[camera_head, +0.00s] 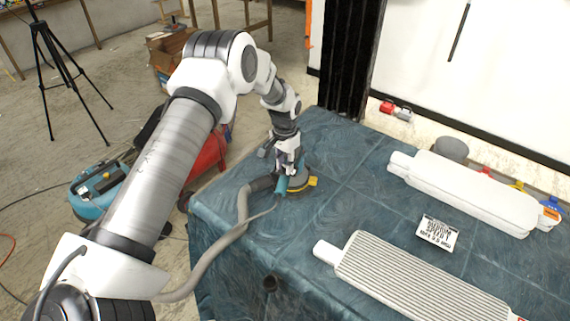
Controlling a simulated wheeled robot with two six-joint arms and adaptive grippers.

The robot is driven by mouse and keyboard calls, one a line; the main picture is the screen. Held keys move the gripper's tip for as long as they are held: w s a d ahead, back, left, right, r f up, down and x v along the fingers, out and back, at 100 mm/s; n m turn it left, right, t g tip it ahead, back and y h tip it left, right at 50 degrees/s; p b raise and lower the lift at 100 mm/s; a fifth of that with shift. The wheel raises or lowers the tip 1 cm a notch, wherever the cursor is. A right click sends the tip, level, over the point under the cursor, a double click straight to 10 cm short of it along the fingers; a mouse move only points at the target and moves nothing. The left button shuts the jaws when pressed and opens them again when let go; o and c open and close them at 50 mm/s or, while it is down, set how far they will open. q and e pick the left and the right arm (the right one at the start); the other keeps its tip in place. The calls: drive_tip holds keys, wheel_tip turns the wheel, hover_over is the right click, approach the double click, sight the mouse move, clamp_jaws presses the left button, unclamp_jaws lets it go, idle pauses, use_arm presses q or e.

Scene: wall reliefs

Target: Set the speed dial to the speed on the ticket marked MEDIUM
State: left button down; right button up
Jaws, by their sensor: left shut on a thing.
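A sander (298,184) with a teal body and a yellow rim stands near the far left part of the cloth-covered table (330,215). My left gripper (287,168) reaches down onto it from above and is shut on it. The arm and gripper hide much of the tool. I cannot make out the speed dial or its setting. A white ticket (437,235) with several dark printed lines lies on the table to the right. Its print appears upside down and is too small to read surely. My right gripper is not in view.
A grey hose (241,211) runs from the sander over the table's left edge. A ribbed white panel (420,279) lies in front and a smooth white one (470,190) behind the ticket. The cloth between sander and ticket is clear. A tripod (62,70) stands back left.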

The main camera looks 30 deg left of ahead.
use_arm(q)
drive_tip(key=shift+s+f+n, duration=0.1)
drive_tip(key=shift+f+n, duration=0.05)
drive_tip(key=shift+n, duration=0.15)
drive_tip(key=c, duration=1)
unclamp_jaws()
drive_tip(key=shift+w+a+f, duration=0.1)
drive_tip(key=shift+w, duration=0.15)
wheel_tip(320, 180, up, 12)
